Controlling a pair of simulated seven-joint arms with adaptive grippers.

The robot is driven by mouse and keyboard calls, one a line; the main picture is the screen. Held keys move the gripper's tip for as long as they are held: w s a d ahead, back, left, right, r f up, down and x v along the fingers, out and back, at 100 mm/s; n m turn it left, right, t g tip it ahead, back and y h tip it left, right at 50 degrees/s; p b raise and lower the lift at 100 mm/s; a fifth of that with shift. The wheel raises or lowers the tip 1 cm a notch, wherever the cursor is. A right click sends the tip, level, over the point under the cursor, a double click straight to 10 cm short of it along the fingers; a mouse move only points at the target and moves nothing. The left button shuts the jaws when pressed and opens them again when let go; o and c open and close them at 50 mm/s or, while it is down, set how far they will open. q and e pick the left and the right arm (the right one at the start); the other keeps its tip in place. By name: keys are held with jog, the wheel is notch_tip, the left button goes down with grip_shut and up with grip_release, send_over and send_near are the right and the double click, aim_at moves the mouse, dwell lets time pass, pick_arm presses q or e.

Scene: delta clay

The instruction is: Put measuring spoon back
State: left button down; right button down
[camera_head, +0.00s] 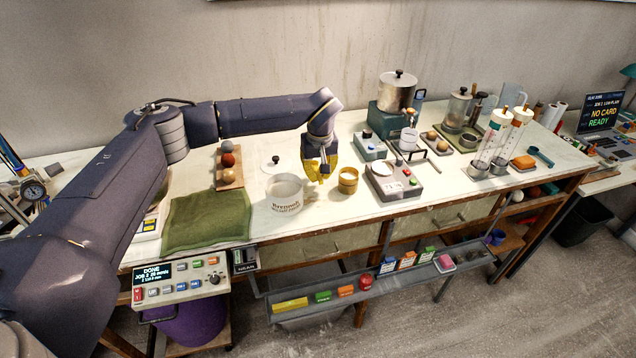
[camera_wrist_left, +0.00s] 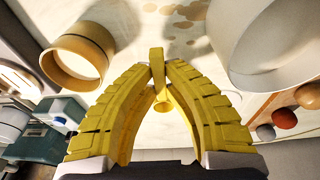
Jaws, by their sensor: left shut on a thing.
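My left gripper (camera_head: 318,172) is low over the table, between a white lettered tub (camera_head: 285,204) and a tan cup (camera_head: 348,184). In the left wrist view its yellow fingers (camera_wrist_left: 157,66) are closed on a small yellow measuring spoon (camera_wrist_left: 164,104), with the handle between the tips and the bowl towards the palm. The spoon is hard to tell from the fingers in the head view. The wrist view also shows the open tan cup (camera_wrist_left: 78,60) at left and the tub (camera_wrist_left: 275,45) at right. My right gripper is out of view.
A green cloth (camera_head: 206,220) and a wooden rack with balls (camera_head: 229,170) lie left of the tub. A grey device with a white dish (camera_head: 395,182) stands right of the cup. Glass cylinders (camera_head: 492,145) stand farther right. Bare table lies in front of the cup.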

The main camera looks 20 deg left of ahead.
aim_at(318, 187)
pick_arm(q)
jog(key=shift+f, duration=1.9)
jog(key=shift+f, duration=0.15)
jog(key=c, duration=1.5)
grip_release()
jog(key=r, duration=0.4)
jog(key=s+r, duration=0.1)
jog(key=r, duration=0.3)
jog(key=s+r, duration=0.1)
jog(key=r, duration=0.3)
jog(key=shift+d+r, duration=0.1)
jog(key=shift+d, duration=0.3)
